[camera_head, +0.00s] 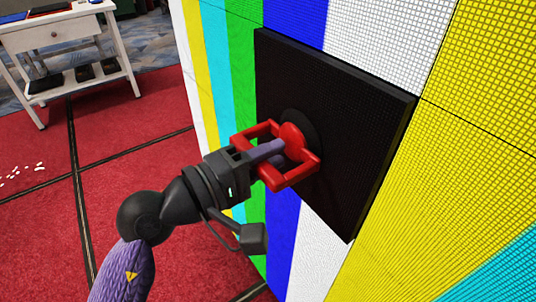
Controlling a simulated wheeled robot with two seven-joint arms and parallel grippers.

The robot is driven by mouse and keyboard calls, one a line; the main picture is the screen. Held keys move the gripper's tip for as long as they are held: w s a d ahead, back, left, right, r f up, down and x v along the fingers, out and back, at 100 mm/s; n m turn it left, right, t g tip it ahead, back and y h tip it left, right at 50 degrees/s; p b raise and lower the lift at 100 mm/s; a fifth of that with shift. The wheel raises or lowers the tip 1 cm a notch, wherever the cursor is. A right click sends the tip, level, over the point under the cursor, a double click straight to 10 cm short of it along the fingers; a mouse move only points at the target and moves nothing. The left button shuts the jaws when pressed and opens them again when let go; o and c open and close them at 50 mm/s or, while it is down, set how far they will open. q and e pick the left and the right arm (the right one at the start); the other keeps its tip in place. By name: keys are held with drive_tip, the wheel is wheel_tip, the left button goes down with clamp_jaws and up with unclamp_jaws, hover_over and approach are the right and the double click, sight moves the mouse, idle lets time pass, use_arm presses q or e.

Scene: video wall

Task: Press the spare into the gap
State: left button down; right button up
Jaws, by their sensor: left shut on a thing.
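The spare is a black square panel (355,135) in front of the striped video wall (385,45) in the head view. Its top and right edges show thickness, so it stands proud of the wall's face. I cannot tell whether its back touches the wall. The gap is not visible; the panel covers the wall behind it. A red handle (309,168) with a dark round cup is fixed on the panel's front. My left gripper (277,152) comes from the lower left and is shut on the red handle. My right gripper is not in view.
A white table (60,37) with a drawer and a lower shelf stands at the upper left. Small white bits (22,173) lie on the red carpet (125,130) at the left. The carpet between the table and the wall is clear.

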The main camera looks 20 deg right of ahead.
use_arm(q)
drive_tip(key=shift+d+r, duration=0.1)
drive_tip(key=shift+d, duration=0.05)
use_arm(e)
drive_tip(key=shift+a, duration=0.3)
use_arm(q)
drive_tip(key=shift+w+d, duration=0.15)
drive_tip(key=shift+d, duration=0.2)
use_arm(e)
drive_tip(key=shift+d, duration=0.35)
use_arm(q)
drive_tip(key=shift+d, duration=0.15)
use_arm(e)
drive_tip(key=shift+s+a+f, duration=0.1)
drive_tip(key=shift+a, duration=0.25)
use_arm(q)
drive_tip(key=shift+w+d, duration=0.1)
drive_tip(key=shift+d, duration=0.05)
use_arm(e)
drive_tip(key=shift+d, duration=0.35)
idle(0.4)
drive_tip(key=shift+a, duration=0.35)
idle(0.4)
use_arm(q)
drive_tip(key=shift+b, duration=0.45)
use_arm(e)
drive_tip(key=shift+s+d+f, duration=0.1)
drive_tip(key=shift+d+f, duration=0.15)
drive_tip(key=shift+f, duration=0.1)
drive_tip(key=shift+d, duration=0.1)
